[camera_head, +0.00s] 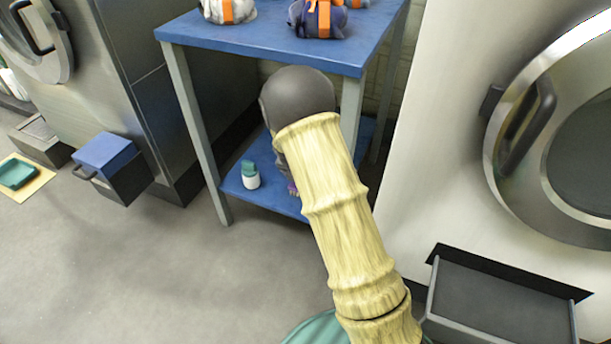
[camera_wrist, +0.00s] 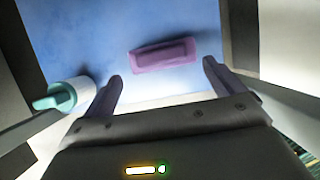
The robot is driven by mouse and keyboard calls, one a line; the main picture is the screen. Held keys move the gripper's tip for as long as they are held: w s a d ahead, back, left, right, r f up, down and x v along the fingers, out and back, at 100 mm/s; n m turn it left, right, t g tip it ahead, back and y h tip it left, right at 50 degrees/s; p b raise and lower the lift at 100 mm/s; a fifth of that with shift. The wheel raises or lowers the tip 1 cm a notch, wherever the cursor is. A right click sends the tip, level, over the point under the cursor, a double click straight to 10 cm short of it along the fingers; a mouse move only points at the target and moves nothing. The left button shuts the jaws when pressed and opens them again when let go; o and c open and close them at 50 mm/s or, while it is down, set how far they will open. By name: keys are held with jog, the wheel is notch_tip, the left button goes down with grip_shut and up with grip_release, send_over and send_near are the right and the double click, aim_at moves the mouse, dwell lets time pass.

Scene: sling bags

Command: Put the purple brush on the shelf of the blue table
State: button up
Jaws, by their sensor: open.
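The purple brush (camera_wrist: 163,55) lies flat on the blue lower shelf (camera_wrist: 120,25) of the blue table in the wrist view. In the head view only a small purple bit (camera_head: 292,187) shows beside my arm, above the shelf (camera_head: 272,196); I cannot tell whether it is the brush or a finger. The blue table (camera_head: 260,42) stands behind my arm. My gripper (camera_wrist: 163,71) is open, its two fingers apart and pointing at the brush. The brush appears just beyond the fingertips, with nothing held. My arm hides my gripper in the head view.
A white bottle with a teal cap (camera_head: 251,176) stands on the shelf left of my arm, close to the left finger in the wrist view (camera_wrist: 62,96). Table legs (camera_head: 195,130) flank the shelf. Sling bags (camera_head: 320,17) sit on the tabletop. An open drawer (camera_head: 500,305) juts out at right.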

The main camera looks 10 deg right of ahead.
jog(key=p+v, duration=0.3)
jog(key=v, duration=0.4)
dwell(0.3)
jog(key=s+a+r+m+g+y+p, duration=0.15)
jog(key=s+a+r+m+p, duration=0.25)
jog(key=s+r+m+p, duration=0.65)
jog(key=s+d+r+m+y+p, duration=0.1)
jog(key=s+d+r+m+p, duration=0.2)
jog(key=s+d+r+m, duration=0.4)
jog(key=s+r+m, duration=0.7)
jog(key=m, duration=0.4)
jog(key=shift+s+r+p, duration=0.2)
jog(key=shift+r+p, duration=0.05)
jog(key=shift+p, duration=0.15)
